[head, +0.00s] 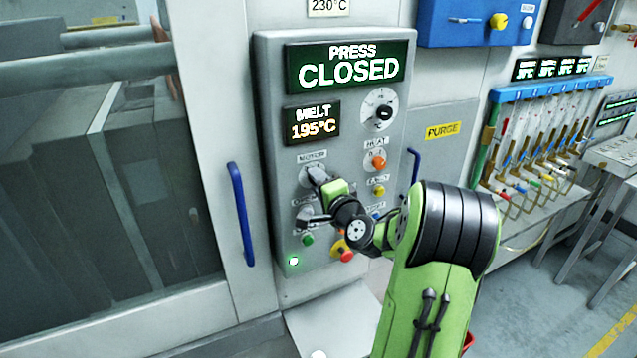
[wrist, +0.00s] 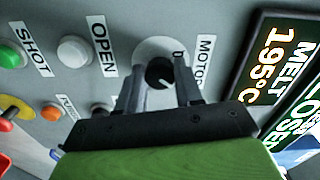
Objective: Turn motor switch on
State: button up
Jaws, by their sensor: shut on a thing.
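The motor switch is a small black rotary knob (wrist: 160,73) on a pale round plate beside the MOTOR label (wrist: 203,62). In the head view, my gripper (head: 318,176) covers the knob, just below its MOTOR label (head: 312,156). In the wrist view, my gripper's two fingers reach to either side of the knob, and they are shut on it.
The grey control panel (head: 275,110) carries a HEAT switch (head: 378,162), a dial (head: 383,112) and several push buttons. A red emergency button (head: 346,254) is below my gripper. A blue door handle (head: 241,213) stands out to the left. The displays read PRESS CLOSED and MELT 195°C.

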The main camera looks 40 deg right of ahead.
jog(key=o, duration=1)
jog(key=shift+o, duration=0.2)
jog(key=b+v, duration=0.5)
jog(key=v, duration=1)
jog(key=shift+s, duration=0.4)
jog(key=shift+a, duration=0.1)
